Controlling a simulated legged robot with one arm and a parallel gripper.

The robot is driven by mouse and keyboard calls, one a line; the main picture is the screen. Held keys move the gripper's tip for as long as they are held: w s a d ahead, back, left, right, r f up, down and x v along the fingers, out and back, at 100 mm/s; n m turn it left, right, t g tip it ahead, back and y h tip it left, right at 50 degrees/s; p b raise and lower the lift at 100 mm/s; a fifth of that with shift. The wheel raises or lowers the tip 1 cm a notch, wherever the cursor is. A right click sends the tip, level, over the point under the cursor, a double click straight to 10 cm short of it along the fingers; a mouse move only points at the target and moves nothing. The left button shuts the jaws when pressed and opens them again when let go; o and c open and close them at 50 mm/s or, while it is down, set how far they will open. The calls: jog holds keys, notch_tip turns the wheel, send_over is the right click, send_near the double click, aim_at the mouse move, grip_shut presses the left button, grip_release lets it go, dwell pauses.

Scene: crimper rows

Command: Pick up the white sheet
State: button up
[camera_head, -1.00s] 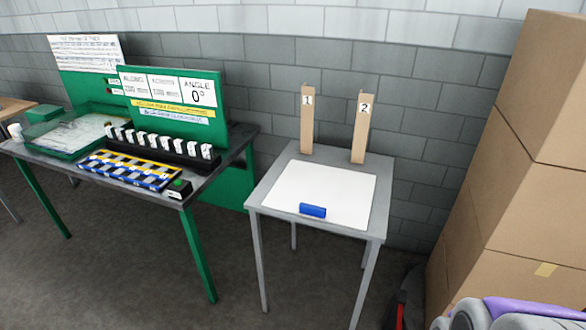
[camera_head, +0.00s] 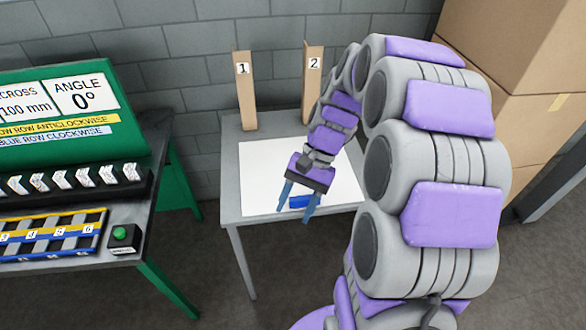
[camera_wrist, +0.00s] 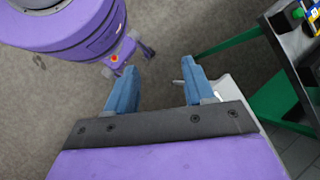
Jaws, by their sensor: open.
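The white sheet (camera_head: 262,170) lies flat on the small grey table in the head view. A blue block (camera_head: 299,201) is at the sheet's front part. My gripper (camera_head: 298,213) is open and empty, its blue fingers pointing down in front of the sheet and beside the blue block in the picture. The exact height above the table cannot be told. My arm hides the sheet's right part. In the wrist view the open fingers (camera_wrist: 158,92) show apart with floor between them, and a pale edge lies behind the right finger.
Two wooden posts marked 1 (camera_head: 246,92) and 2 (camera_head: 312,85) stand at the back of the grey table (camera_head: 230,205). A green-legged bench (camera_head: 150,215) with a row of white-topped pieces and a green button (camera_head: 122,233) stands left. Cardboard boxes (camera_head: 530,50) are stacked right.

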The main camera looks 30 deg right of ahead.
jog(key=w+d+f+m+t+y+p, duration=0.3)
jog(key=w+d+f+m+y, duration=0.15)
jog(key=w+d+m, duration=0.4)
jog(key=w+d+f+m+t+y+p, duration=0.1)
jog(key=d+f+m+t, duration=0.1)
jog(key=d+f, duration=0.5)
jog(key=d+f+m+t+y+p, duration=0.1)
jog(key=d+f+m+t, duration=0.1)
jog(key=d, duration=0.9)
send_near(308, 196)
jog(key=x, duration=0.1)
jog(key=b+x, duration=0.1)
jog(key=shift+w+a+f+m, duration=0.1)
jog(key=shift+a+f+m, duration=0.15)
jog(key=shift+f, duration=0.2)
jog(key=x, duration=0.2)
jog(key=b+x, duration=0.1)
jog(key=x, duration=0.1)
jog(key=b+x, duration=0.1)
jog(key=x, duration=0.2)
jog(key=shift+s+a+r, duration=0.25)
jog(key=shift+a, duration=0.05)
jog(key=shift+w+a+f, duration=0.2)
jog(key=shift+w+d+f, duration=0.15)
jog(key=shift+d+f, duration=0.05)
jog(key=shift+d, duration=0.05)
